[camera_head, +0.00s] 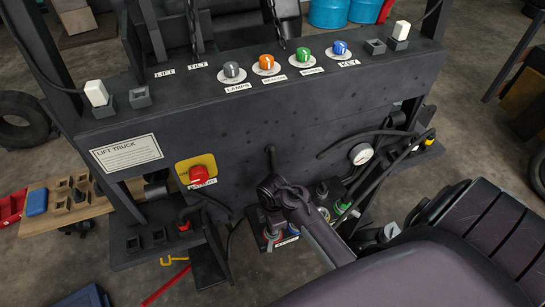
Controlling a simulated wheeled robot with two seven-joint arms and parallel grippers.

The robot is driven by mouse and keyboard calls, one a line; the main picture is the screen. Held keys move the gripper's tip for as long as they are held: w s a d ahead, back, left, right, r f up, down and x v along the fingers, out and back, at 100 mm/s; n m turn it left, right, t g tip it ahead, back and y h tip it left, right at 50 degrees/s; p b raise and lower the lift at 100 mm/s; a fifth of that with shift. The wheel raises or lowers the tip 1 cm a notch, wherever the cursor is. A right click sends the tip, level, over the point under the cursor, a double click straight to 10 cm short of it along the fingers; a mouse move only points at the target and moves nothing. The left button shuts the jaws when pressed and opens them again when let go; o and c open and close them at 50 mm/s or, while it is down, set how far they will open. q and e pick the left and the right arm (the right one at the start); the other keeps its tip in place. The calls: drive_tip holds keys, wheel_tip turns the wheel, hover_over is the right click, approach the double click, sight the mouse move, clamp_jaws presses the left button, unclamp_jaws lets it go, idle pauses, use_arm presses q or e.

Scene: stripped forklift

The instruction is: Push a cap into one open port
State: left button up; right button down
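Neither of my grippers shows in this view. Below the middle of the dark front panel, a cluster of small fittings (275,223) with red, blue and other coloured parts sits low behind a dark jointed column. A green-ended fitting (342,207) and a dark round fitting (322,190) stand to its right. The column hides part of this cluster. I cannot tell which fittings are open ports and which are caps. Small dark square blocks (133,243) stand on the lower left shelf, one with a red part (184,226).
The dark jointed column (300,208) and purple-black seat (425,275) crowd the lower right. Cables (395,155) hang near a round gauge (361,154). A red knob (199,174) sticks out on a yellow plate. Coloured knobs (267,63) line the top. A wooden bench (60,205) is left.

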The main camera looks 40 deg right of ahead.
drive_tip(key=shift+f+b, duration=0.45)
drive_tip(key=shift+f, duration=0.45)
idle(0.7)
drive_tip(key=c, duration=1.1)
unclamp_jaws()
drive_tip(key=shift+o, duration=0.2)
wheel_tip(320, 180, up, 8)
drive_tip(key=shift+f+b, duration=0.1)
drive_tip(key=shift+b, duration=0.3)
